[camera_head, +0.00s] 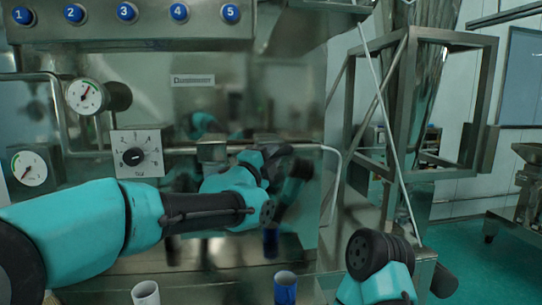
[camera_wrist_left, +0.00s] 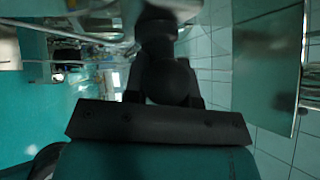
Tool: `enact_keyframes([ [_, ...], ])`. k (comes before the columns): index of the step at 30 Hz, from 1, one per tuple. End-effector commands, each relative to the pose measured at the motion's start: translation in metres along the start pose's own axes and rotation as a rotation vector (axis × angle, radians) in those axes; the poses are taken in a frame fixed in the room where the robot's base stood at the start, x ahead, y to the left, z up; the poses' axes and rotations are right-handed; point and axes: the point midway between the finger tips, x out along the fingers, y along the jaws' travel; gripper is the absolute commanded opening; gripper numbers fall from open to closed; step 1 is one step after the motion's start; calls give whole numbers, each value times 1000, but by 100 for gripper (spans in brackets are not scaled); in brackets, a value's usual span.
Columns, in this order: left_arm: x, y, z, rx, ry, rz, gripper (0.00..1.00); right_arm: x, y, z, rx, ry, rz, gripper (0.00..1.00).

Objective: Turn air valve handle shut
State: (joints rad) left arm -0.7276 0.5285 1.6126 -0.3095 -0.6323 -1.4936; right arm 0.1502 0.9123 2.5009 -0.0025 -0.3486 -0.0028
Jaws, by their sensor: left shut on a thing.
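My left gripper (camera_head: 276,158) is at the metal pipe on the front of the steel machine, in the middle of the head view. It is shut on a dark air valve handle, which its own fingers and wrist mostly hide in the head view. In the left wrist view the black handle (camera_wrist_left: 163,60) shows between the dark fingers of the left gripper (camera_wrist_left: 165,95), below the metal pipework. The handle's exact angle cannot be told. My right arm shows low at the right of the head view, but its fingers are not visible.
Two pressure gauges (camera_head: 86,96) and a dial knob (camera_head: 133,157) are on the panel at left. Numbered blue buttons (camera_head: 126,12) run along the top. A white cup (camera_head: 146,293) and a blue cup (camera_head: 286,287) stand at the front. A steel frame (camera_head: 480,110) stands at right.

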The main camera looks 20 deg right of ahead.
Motion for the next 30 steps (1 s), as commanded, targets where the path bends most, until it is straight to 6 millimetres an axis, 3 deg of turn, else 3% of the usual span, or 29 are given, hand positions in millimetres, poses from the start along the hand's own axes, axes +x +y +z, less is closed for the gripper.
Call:
enact_keyframes([
  [30, 2, 7, -4, -663, -186, -663, 1, 0, 0, 0, 0, 0, 0, 43],
])
